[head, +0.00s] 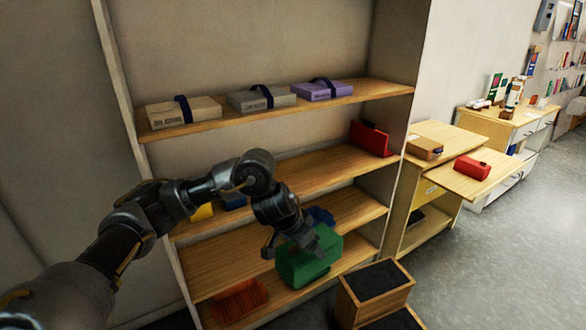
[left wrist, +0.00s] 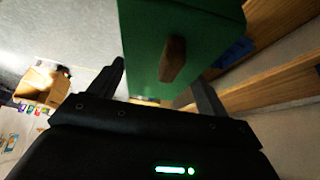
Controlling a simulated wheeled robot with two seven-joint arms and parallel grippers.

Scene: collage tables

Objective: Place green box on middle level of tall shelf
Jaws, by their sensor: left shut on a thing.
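The green box (head: 312,266) hangs from my left gripper (head: 292,243) in front of the lower boards of the tall shelf (head: 113,75). In the left wrist view, the green box (left wrist: 215,28), with a brown handle, is between the two dark fingers of my left gripper (left wrist: 165,88), which is shut on it. The shelf has a top board with several boxes, a middle board (head: 318,170) below it, a lower board (head: 225,262) and a bottom board. My forearm hides part of the middle board. My right gripper is out of view.
A red box (head: 369,138) stands at the middle board's right end; yellow (head: 202,212) and blue items are at its left. A blue item (head: 320,215) is behind the green box. A red item (head: 240,299) lies at the bottom. A dark-topped wooden step (head: 374,283) stands in front, right.

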